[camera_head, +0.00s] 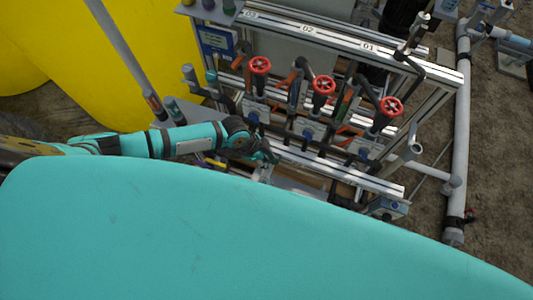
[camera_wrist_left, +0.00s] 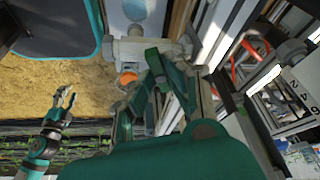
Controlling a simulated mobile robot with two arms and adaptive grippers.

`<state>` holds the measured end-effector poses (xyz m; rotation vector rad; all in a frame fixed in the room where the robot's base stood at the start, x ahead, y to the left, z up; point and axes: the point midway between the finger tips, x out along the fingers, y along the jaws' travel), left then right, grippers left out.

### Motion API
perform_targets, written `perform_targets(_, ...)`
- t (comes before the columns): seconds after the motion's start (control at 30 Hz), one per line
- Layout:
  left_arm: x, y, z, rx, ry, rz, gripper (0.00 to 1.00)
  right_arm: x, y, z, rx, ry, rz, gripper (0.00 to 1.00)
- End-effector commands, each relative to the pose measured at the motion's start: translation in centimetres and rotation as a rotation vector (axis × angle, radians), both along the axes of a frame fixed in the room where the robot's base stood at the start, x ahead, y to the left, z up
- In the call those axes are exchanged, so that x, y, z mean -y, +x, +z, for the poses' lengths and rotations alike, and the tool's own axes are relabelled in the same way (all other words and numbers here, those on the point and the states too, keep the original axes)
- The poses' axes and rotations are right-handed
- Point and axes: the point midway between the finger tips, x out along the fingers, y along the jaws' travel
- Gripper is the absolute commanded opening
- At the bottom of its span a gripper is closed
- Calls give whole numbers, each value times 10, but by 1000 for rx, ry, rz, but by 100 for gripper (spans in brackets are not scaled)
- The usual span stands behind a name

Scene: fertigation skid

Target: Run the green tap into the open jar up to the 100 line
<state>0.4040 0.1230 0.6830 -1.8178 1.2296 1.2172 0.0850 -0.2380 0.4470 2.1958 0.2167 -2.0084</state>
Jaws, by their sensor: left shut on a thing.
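In the left wrist view a green tap handle (camera_wrist_left: 153,57) sits on a pale grey pipe fitting (camera_wrist_left: 130,47). My left gripper (camera_wrist_left: 157,65) is shut on this green handle. In the head view the left gripper (camera_head: 268,156) reaches in from the left to the lower left of the skid frame; the tap is hidden there. A small round orange-and-white thing (camera_wrist_left: 127,78) shows beside the fingers; I cannot tell whether it belongs to the jar. No jar or 100 line can be made out. My right gripper (camera_wrist_left: 67,97) shows small at left in the wrist view, its fingers seemingly apart.
Three red handwheels (camera_head: 323,85) stand on the skid's metal frame (camera_head: 345,180), above dark pipes. A yellow tank (camera_head: 140,60) stands at the left. A grey standpipe (camera_head: 461,130) rises at the right. Bare ground (camera_head: 500,170) lies beyond it.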

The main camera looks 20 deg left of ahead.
Motion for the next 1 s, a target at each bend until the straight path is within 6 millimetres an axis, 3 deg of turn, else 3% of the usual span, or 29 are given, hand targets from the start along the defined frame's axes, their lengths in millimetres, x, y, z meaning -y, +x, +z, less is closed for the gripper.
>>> perform_targets(0.33,1,0,0,1,-2,25,0,0,0,2,1,0,0,40)
perform_targets(0.37,1,0,0,1,-2,25,17,0,0,2,1,0,0,40)
perform_targets(0.53,0,0,0,1,-2,24,37,-1,0,2,1,1,0,40)
perform_targets(0.83,-1,0,2,1,0,23,37,-4,2,2,3,6,3,40)
perform_targets(1.0,-9,-2,22,3,-1,24,37,-3,1,2,2,3,1,40)
